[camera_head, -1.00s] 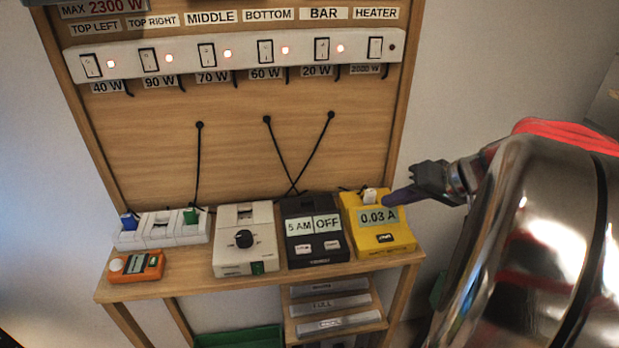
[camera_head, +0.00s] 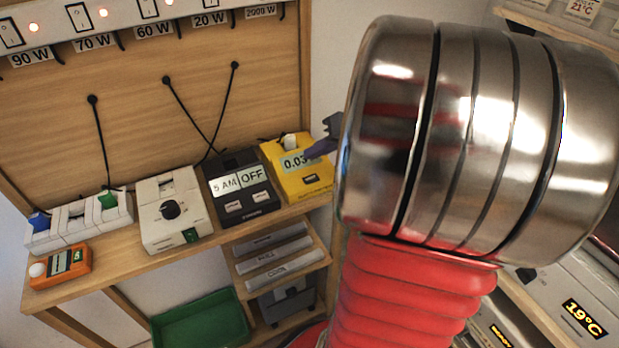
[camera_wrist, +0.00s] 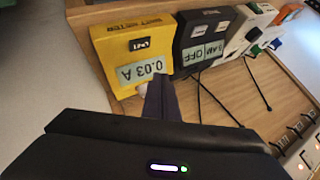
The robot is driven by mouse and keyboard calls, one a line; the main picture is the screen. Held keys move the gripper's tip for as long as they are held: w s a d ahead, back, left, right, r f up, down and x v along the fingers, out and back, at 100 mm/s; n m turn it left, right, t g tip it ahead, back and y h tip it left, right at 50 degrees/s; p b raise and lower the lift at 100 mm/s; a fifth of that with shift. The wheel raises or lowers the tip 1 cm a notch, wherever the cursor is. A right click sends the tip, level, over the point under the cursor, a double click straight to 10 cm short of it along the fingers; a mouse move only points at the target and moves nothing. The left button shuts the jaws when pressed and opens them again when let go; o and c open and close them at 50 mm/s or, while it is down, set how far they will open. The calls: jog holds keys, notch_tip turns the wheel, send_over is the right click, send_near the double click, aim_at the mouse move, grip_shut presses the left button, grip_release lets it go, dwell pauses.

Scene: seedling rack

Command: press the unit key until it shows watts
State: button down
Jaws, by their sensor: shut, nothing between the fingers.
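The yellow meter (camera_head: 294,182) stands at the right end of the wooden shelf, and in the wrist view (camera_wrist: 104,48) it appears upside down. Its display (camera_wrist: 141,71) reads 0.03 A, so it shows amps. The small dark unit key (camera_head: 311,179) sits on the meter's face below the display; it also shows in the wrist view (camera_wrist: 139,43). My gripper (camera_head: 309,154) is shut and empty. Its fingertips (camera_wrist: 159,79) are over or beside the display, away from the key. I cannot tell whether they touch the meter. In the head view they cover part of the reading.
A black timer (camera_head: 240,190) reading 5 AM and OFF stands close beside the meter. A white dial box (camera_head: 171,226), a socket strip (camera_head: 80,223) and an orange device (camera_head: 60,267) sit further left. Cables hang on the back board. A green tray (camera_head: 200,322) is below.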

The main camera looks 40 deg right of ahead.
aim_at(316, 180)
jog(key=shift+f, duration=2.45)
jog(key=shift+f, duration=0.15)
jog(key=shift+f, duration=0.25)
jog(key=shift+f, duration=0.3)
dwell(0.9)
jog(key=shift+r, duration=0.15)
dwell(0.3)
jog(key=shift+r, duration=0.6)
jog(key=shift+r, duration=2.5)
